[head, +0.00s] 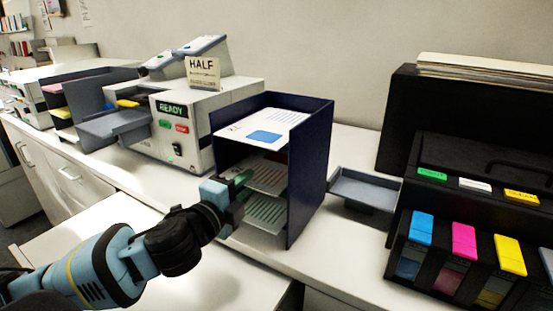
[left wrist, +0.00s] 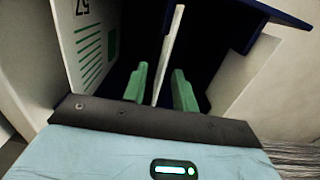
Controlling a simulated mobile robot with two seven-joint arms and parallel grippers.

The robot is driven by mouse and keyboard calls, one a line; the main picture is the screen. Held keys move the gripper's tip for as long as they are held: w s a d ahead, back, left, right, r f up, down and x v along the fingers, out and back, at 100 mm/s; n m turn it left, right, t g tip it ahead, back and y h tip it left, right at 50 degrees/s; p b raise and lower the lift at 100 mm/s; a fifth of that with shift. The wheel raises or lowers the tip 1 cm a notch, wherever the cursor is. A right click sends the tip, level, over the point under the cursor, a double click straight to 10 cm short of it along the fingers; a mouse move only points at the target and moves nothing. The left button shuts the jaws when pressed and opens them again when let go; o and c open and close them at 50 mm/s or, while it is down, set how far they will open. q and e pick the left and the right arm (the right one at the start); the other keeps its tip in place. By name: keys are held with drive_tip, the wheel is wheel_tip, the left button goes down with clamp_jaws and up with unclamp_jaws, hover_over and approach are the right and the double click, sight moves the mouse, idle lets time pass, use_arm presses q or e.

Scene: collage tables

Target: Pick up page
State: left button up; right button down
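A dark blue sorter (head: 308,175) with stacked levels stands on the white counter. A page with a blue block (head: 265,137) lies on its top level. A middle page (head: 270,178) and a lower page (head: 266,213), both with green lines, lie on the levels below. My left gripper (head: 243,186) is at the sorter's open front, at the middle level. In the left wrist view, its green fingers (left wrist: 160,87) are apart, with a thin white sheet edge (left wrist: 167,60) between them and gaps visible. A page with green lines (left wrist: 90,45) shows beside them. My right gripper is not in view.
A white machine (head: 180,130) with a READY display and HALF sign stands left of the sorter. A grey tray (head: 364,190) is to the right, beside a black unit with colored cartridges (head: 463,241). Counter in front of the sorter is clear.

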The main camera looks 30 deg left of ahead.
use_arm(q)
drive_tip(key=shift+w+d, duration=0.1)
drive_tip(key=shift+w, duration=0.35)
drive_tip(key=shift+s, duration=0.2)
clamp_jaws()
